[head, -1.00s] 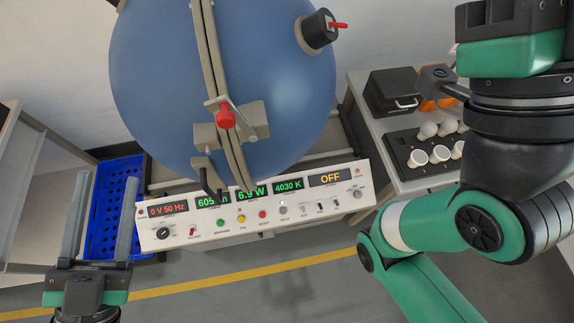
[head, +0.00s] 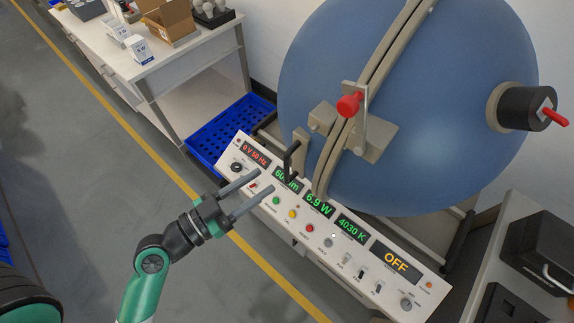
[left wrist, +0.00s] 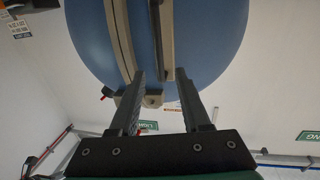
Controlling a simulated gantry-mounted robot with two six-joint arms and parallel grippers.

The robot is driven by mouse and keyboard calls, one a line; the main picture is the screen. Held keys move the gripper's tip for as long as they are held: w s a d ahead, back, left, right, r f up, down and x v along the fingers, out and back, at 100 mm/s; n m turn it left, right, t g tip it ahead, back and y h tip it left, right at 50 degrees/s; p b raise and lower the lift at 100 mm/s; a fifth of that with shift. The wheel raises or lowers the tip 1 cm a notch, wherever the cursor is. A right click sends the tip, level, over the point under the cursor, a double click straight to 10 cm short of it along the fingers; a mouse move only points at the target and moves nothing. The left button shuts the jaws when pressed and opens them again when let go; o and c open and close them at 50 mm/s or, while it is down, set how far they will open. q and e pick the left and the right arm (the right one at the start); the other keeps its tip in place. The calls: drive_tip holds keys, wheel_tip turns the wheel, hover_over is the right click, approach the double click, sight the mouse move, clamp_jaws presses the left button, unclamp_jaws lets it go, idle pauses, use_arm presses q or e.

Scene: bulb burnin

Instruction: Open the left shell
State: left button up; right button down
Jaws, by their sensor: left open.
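The big blue sphere (head: 420,90) stands closed, its two shells meeting at a beige flanged seam (head: 375,65). Its left shell (head: 320,70) is on the left of the seam. A latch with a red knob (head: 349,104) sits at the front of the seam. A black handle (head: 291,155) stands on the left shell's lower front. My left gripper (head: 252,190) is open and empty, in front of the control panel's left part and apart from the handle. In the left wrist view, the sphere (left wrist: 205,40) shows beyond the open fingers (left wrist: 160,100).
The control panel (head: 325,230) runs below the sphere and its right display reads OFF. A blue crate (head: 215,135) lies left of the sphere. A white bench (head: 150,70) with boxes stands at the upper left. A black case (head: 540,245) is at the right.

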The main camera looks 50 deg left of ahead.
sight(287, 165)
use_arm(q)
drive_tip(key=w+p, duration=0.1)
drive_tip(key=w, duration=0.7)
drive_tip(key=shift+w+d+p, duration=0.1)
drive_tip(key=shift+d+p, duration=0.05)
drive_tip(key=shift+p, duration=0.2)
clamp_jaws()
idle(0.8)
